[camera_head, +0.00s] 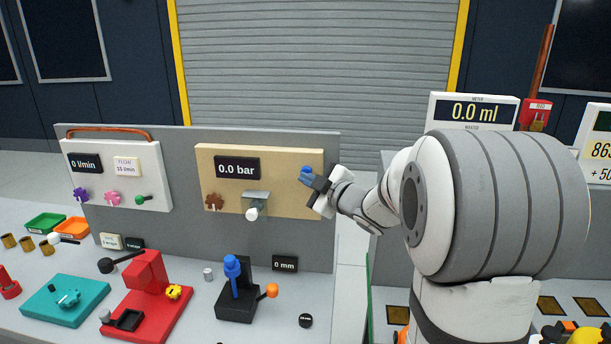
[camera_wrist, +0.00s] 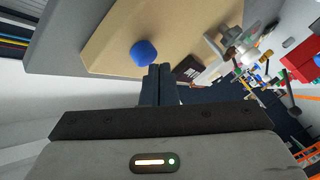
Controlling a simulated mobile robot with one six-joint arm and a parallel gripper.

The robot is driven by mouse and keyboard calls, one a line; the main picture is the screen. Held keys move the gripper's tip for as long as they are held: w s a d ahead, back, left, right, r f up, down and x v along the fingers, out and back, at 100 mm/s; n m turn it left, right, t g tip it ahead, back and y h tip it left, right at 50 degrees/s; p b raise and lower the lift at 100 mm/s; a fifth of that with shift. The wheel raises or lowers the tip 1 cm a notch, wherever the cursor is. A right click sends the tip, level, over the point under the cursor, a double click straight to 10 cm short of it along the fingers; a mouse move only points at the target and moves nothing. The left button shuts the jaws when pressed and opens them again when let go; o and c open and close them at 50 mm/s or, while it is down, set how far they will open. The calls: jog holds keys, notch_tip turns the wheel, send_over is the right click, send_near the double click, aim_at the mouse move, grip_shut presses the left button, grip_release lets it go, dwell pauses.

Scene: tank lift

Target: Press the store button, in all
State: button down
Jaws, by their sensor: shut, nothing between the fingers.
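A rounded blue button (camera_wrist: 143,53) sits on the tan board (camera_wrist: 115,45) in the wrist view. It also shows in the head view (camera_head: 306,172) at the board's right edge; I cannot read a label on it. My gripper (camera_head: 316,181) is shut and empty, with its fingertips right beside the blue button. In the wrist view the shut fingertips (camera_wrist: 160,68) lie just to the lower right of the button; I cannot tell whether they touch it. The display (camera_head: 237,168) on the tan board reads 0.0 bar.
A brown star knob (camera_head: 214,202) and a metal fitting (camera_head: 255,205) are on the same board. A white panel (camera_head: 118,175) stands to the left. On the bench below are a red device (camera_head: 148,295) and a black stand with a blue part (camera_head: 237,300). A meter (camera_head: 473,111) reads 0.0 ml.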

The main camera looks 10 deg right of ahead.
jog(key=shift+s+a, duration=0.2)
jog(key=shift+s, duration=0.15)
jog(key=shift+s+a+b, duration=0.2)
jog(key=shift+s+a, duration=0.1)
jog(key=shift+s, duration=0.5)
jog(key=shift+s+a+b, duration=0.25)
jog(key=shift+s+a, duration=0.05)
jog(key=shift+s, duration=0.45)
jog(key=shift+s+a+b, duration=0.2)
jog(key=shift+s+a, duration=0.1)
jog(key=shift+s, duration=0.5)
jog(key=s+d+f+m+g+h, duration=0.5)
jog(key=s+f+m+h, duration=0.1)
jog(key=s+m+h, duration=0.35)
jog(key=s+a+f+m+g+y, duration=0.1)
jog(key=s+a+f+m+g, duration=0.1)
jog(key=s, duration=0.7)
jog(key=s+a+f+m+g+y, duration=0.1)
jog(key=s+a+f+m+g, duration=0.2)
jog(key=s, duration=0.6)
jog(key=a+f+g, duration=0.1)
jog(key=f+g, duration=0.1)
jog(key=shift+g, duration=0.3)
